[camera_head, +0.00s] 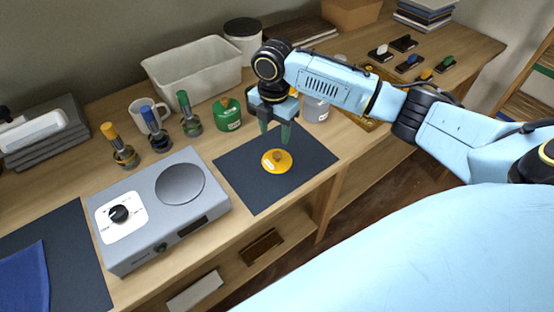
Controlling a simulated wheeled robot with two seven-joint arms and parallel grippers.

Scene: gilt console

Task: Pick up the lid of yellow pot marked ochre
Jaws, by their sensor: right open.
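A round yellow piece with a small knob (277,166) rests on the dark mat (242,190); it looks like the ochre lid. I cannot tell from this angle whether a pot is under it, and no marking is readable. My right gripper (275,138) points down with its green-grey fingers open and empty, just above and behind the knob in the picture. I cannot tell the exact gap between fingertips and lid. My left gripper is not in view.
A green pot (228,115) and a pale grey pot (315,109) stand close behind the mat. A grey device (160,212) with a dial and round plate is at the left. Behind are a mug (141,112), upright coloured-handled tools (188,115) and a white bin (194,71).

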